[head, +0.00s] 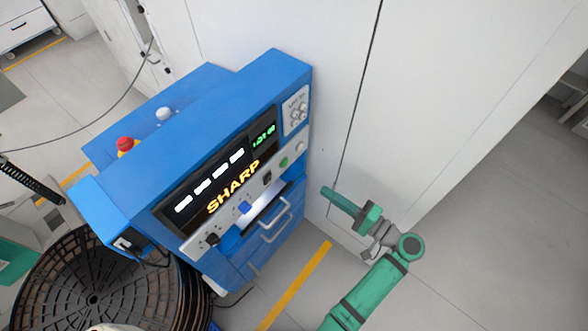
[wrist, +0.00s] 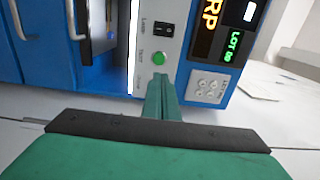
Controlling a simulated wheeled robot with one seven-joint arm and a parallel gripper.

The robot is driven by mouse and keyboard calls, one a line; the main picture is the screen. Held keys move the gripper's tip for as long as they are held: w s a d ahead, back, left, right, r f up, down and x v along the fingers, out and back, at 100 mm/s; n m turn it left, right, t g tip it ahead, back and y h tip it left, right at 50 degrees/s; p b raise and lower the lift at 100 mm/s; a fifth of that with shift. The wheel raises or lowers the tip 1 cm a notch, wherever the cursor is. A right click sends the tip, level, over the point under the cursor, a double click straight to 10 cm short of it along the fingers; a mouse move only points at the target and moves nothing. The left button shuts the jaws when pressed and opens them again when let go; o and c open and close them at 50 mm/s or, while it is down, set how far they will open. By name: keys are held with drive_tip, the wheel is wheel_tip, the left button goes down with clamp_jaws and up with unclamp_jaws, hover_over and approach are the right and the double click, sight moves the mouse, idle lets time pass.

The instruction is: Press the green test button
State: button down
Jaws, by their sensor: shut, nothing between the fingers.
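The green test button (head: 284,162) is a small round button on the light control strip of the blue machine (head: 262,70), below the display. In the wrist view the button (wrist: 159,58) shows whole, with a label beside it. My gripper (head: 324,191) is green and shut, with nothing held. In the head view its tips are to the right of and below the button, apart from the panel. In the wrist view my fingertips (wrist: 161,77) appear just below the button, pointing at the strip. The exact gap is hard to judge.
A black rocker switch (wrist: 163,29) is close to the button, and a white knob (head: 299,147) is on its other side. A handle (head: 275,222) juts out below. A red emergency button (head: 125,144) is on top. A white cabinet wall (head: 335,90) stands behind my gripper.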

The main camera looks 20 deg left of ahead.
sight(285, 163)
idle(0.3)
drive_tip(key=x, duration=1.4)
drive_tip(key=shift+f, duration=0.1)
drive_tip(key=shift+d, duration=0.1)
drive_tip(key=shift+x, duration=1)
drive_tip(key=v, duration=1.4)
drive_tip(key=shift+d, duration=0.4)
